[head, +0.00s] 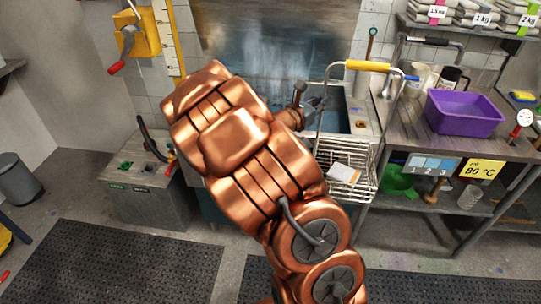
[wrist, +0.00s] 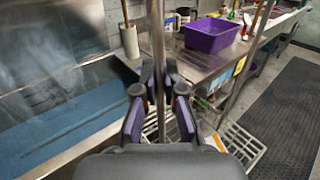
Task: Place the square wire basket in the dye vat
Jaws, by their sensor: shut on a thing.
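The square wire basket (head: 362,187) hangs from a tall metal handle with a yellow grip (head: 367,66) at its top. It holds a small whitish piece (head: 345,173). My gripper (head: 316,104) is shut on one upright of the handle; in the wrist view the pads (wrist: 160,95) close around that metal rod. The steaming dye vat (head: 362,122) stands behind the basket, largely hidden by my arm. Its blue liquid (wrist: 45,115) fills the left of the wrist view. The basket appears in front of the vat's near edge, outside it, its lower part partly hidden in the wrist view.
A metal bench (head: 400,125) to the right carries a purple tub (head: 464,113) and mugs. Below are a green scoop (head: 398,182) and an 80 °C sign (head: 480,170). A grey box (head: 140,180) stands left. Dark mats (head: 90,265) cover the floor.

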